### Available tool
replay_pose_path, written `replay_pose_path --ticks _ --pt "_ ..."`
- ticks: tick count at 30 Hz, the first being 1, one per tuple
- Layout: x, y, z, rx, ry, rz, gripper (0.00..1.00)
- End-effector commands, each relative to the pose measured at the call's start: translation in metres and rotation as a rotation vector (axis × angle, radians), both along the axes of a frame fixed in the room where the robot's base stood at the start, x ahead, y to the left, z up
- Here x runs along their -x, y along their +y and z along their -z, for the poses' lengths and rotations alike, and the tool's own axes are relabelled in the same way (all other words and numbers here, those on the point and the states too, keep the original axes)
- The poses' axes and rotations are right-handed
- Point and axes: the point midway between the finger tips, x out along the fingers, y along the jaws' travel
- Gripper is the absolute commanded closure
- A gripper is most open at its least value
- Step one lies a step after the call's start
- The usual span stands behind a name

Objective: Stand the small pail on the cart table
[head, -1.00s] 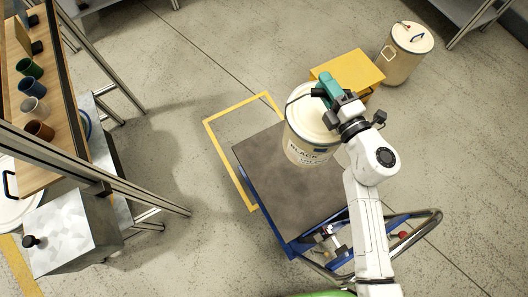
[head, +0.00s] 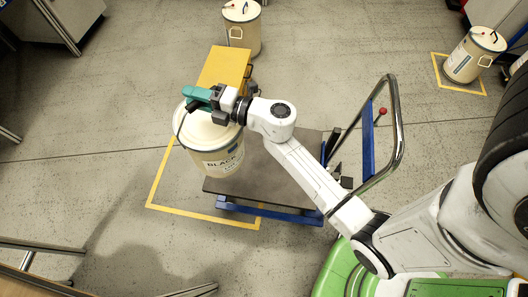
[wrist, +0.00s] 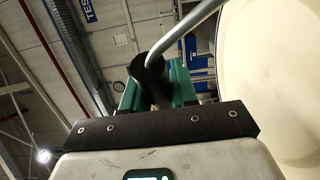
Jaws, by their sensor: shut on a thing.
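The cream pail (head: 221,161) with a BLACK label and a pale lid hangs upright at the left end of the dark-topped cart table (head: 275,179). It overlaps the table's left edge in the head view, and I cannot tell whether its base touches the top. My gripper (head: 201,98) is above the lid, its teal fingers shut on the pail's handle. In the wrist view the black handle grip (wrist: 150,78) sits between the teal fingers, and the pail's pale side and lid (wrist: 275,75) fill the right. The pail's base is hidden there.
A yellow box (head: 225,66) stands just behind the pail. Another cream pail (head: 242,30) stands beyond it, and one more (head: 474,56) stands in a yellow floor square at right. The cart's push handle (head: 396,125) rises at right. Most of the tabletop's middle is bare.

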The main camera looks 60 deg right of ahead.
Motion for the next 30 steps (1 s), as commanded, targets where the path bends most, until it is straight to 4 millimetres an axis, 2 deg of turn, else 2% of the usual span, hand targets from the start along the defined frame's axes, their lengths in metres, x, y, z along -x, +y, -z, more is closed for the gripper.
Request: replay_pose_path --ticks 1,9,18,24,30 --pt "0.004 -0.017 0.009 0.002 -0.014 0.019 1.0" --pt "0.037 -0.093 0.042 0.005 -0.016 0.088 1.0" --pt "0.087 -0.162 0.079 0.004 0.003 0.162 1.0" --pt "0.112 -0.186 0.093 0.002 0.017 0.191 1.0" --pt "0.123 -0.195 0.096 -0.002 0.023 0.201 1.0"
